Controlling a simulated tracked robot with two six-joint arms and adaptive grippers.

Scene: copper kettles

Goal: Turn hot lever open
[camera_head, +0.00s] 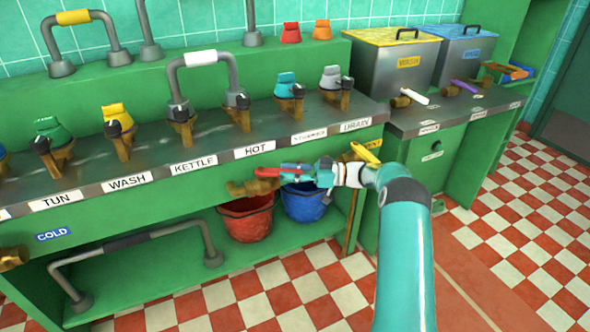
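The hot lever (268,172) is a red handle on a brass valve (250,188), which sticks out from the front of the green counter below the "HOT" label (254,150). The lever lies roughly level, pointing right. My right gripper (303,172) comes in from the right on a teal arm and is at the lever's right end, overlapping it in the picture. The fingers are small and partly mixed with the red handle, so I cannot tell if they are closed on it. My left gripper is out of view.
A red bucket (247,220) and a blue bucket (305,202) stand below the lever. A grey rail (150,235) runs at lower left. A yellow handle (366,153) is near my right wrist. Two metal tanks (392,68) stand at the back right. Checkered floor at right is clear.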

